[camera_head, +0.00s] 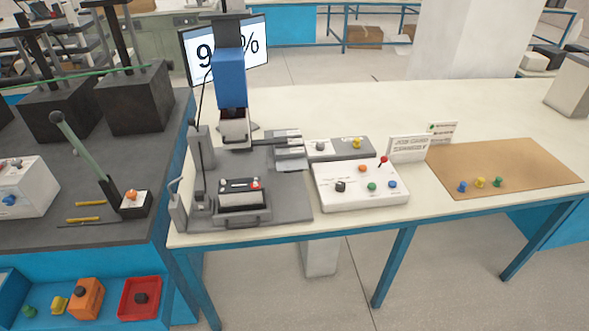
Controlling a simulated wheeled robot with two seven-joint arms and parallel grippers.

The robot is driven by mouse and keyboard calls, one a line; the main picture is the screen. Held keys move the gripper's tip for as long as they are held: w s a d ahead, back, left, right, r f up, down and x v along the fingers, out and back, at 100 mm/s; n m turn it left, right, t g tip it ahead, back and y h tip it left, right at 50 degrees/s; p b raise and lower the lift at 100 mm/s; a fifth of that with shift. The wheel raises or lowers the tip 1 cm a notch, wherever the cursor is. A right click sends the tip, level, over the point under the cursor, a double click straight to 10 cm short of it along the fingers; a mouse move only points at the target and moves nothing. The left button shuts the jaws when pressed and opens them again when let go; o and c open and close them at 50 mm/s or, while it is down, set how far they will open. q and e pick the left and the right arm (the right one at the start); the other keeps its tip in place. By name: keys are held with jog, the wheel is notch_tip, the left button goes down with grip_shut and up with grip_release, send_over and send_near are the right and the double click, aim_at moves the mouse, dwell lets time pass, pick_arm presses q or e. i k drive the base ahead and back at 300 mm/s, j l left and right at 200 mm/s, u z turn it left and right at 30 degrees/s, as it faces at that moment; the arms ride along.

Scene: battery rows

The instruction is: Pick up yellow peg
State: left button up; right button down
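A small yellow peg (480,182) stands on the tan board (540,171) at the right of the table. It is between a blue peg (462,187) on its left and a green peg (498,182) on its right. The three are close together but look slightly apart. Neither of my grippers shows in the head view.
A white box (318,193) with coloured knobs and a red-tipped lever is left of the board. White signs (408,149) stand at the board's back left. A blue press (231,79) rises over a black battery (240,193) farther left. The table behind the board is clear.

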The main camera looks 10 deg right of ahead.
aim_at(480, 180)
jog(key=z, duration=1.7)
jog(key=i+l, duration=0.15)
